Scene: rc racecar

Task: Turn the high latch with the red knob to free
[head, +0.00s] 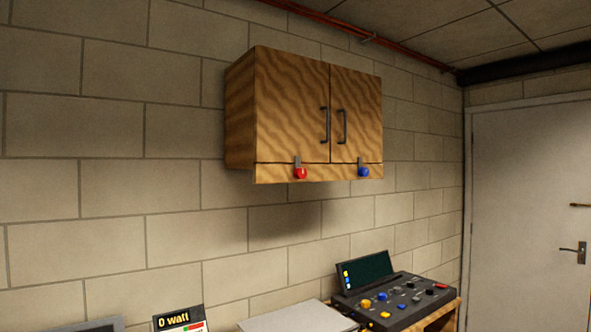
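A wooden wall cabinet (290,105) with two doors hangs on the block wall in the head view. On its lower edge at the left door is a small grey latch (297,161) with a red knob (301,173). The latch stands upright, its upper end overlapping the bottom of the left door. A similar latch with a blue knob (363,172) sits under the right door. Both doors look shut. My gripper is not in view.
Each door has a dark vertical handle near the middle (325,125). Below stands a dark control panel (395,298) with coloured knobs and a screen, beside a light flat surface (298,317) and a "0 watt" display (178,320). A grey door (530,220) is at right. The space before the cabinet looks clear.

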